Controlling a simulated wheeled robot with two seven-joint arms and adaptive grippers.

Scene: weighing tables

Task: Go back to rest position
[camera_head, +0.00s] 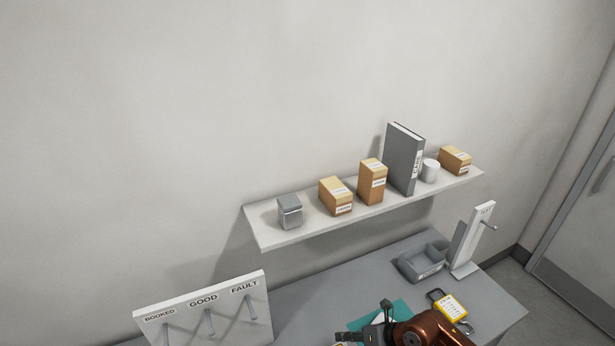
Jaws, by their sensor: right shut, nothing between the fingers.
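My right gripper (386,312) shows at the bottom edge of the head view, at the end of a copper-brown arm link. Its dark fingers are closed and hold nothing. It is above the grey table (325,296), over a teal mat (399,304). Part of the gripper and most of the arm are cut off by the frame. My left gripper is not in view.
A white board (255,289) with pegs marked BOOKED, GOOD and FAULT stands at left. A wall shelf (275,241) holds boxes and a grey binder (401,160). A grey tray (421,264), a white peg stand (474,240) and a yellow device (453,307) are at right.

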